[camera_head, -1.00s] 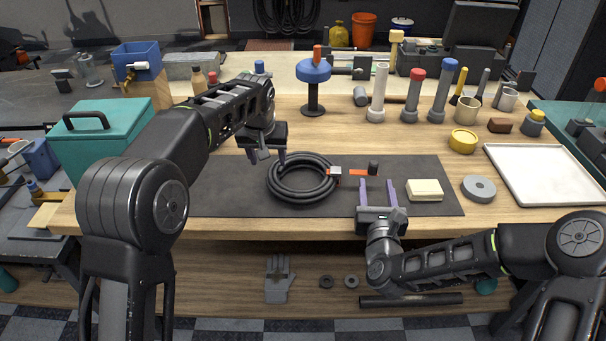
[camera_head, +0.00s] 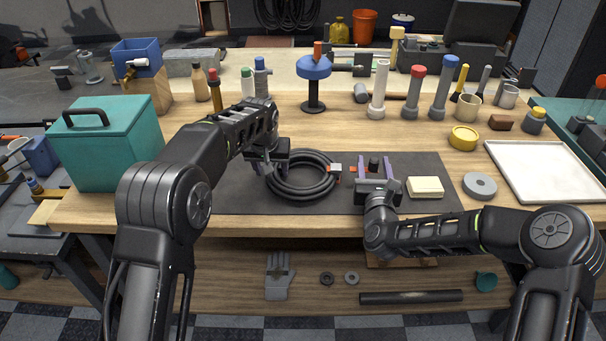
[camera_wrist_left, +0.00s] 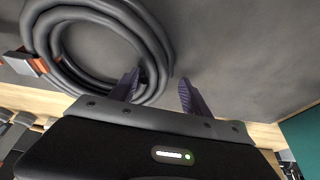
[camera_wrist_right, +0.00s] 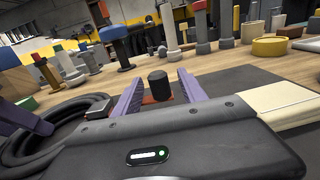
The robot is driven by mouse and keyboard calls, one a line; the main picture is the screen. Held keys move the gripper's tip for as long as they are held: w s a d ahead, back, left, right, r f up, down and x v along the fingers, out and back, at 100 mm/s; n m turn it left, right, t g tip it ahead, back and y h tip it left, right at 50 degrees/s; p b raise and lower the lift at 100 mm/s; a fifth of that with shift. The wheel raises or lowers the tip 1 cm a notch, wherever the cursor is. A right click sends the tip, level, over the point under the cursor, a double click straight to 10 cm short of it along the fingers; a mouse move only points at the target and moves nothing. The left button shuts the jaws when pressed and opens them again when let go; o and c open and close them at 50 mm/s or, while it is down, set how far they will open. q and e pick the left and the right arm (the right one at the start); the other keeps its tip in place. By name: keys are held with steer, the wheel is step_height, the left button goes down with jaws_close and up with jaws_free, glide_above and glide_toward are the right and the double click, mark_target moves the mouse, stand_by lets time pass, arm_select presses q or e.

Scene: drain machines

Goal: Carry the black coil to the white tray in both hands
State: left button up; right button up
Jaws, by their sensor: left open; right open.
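The black coil (camera_head: 303,176) lies flat on the dark mat. A metal fitting (camera_head: 334,169) sits at its right side, with an orange bar running to an upright black knob (camera_head: 374,163). My left gripper (camera_head: 267,166) is open at the coil's left edge. In the left wrist view its fingers (camera_wrist_left: 160,88) appear to straddle the coil's strands (camera_wrist_left: 157,50). My right gripper (camera_head: 376,166) is open at the knob. In the right wrist view the knob (camera_wrist_right: 158,85) stands between and beyond its fingers (camera_wrist_right: 160,88); contact is unclear. The white tray (camera_head: 540,172) is empty at the right.
A cream block (camera_head: 425,187) lies right of my right gripper, then a grey disc (camera_head: 480,186) and a yellow tin (camera_head: 463,138). A teal box (camera_head: 108,145) stands left. A blue-topped stand (camera_head: 314,82) and several upright tools are behind the coil.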

arm_select(q)
steer(key=shift+c, duration=0.4)
arm_select(e)
steer(key=shift+c, duration=0.2)
arm_select(q)
steer(key=c, duration=0.9)
arm_select(e)
steer(key=c, duration=0.9)
arm_select(q)
jaws_close()
arm_select(e)
jaws_close()
arm_select(q)
steer(key=shift+a, duration=0.1)
